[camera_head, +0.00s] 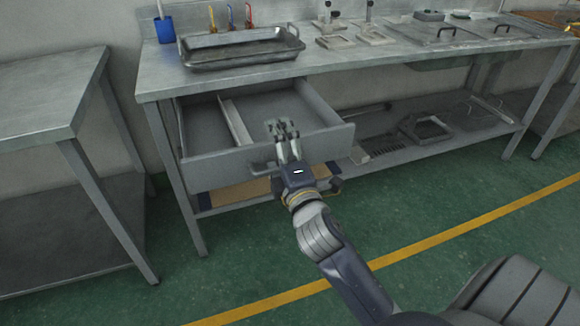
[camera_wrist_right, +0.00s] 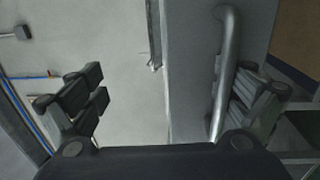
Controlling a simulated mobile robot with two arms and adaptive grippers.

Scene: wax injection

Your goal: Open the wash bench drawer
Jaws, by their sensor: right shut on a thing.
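The wash bench drawer (camera_head: 220,166) is pulled out from under the bench top, and its inside shows, split by a light divider (camera_head: 235,122). My right gripper (camera_head: 283,130) is at the middle of the drawer front, with its fingers reaching up near the top edge. In the right wrist view, the bar handle (camera_wrist_right: 227,70) and the drawer front (camera_wrist_right: 190,75) lie between the two fingers. My left gripper is not in view.
The wash bench (camera_head: 365,62) carries a metal tray (camera_head: 243,57), a blue cup (camera_head: 165,30) and several fixtures. A lower shelf (camera_head: 385,160) holds metal parts. A metal table (camera_head: 45,95) stands at left. The green floor (camera_head: 450,195) in front is clear, with a yellow line.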

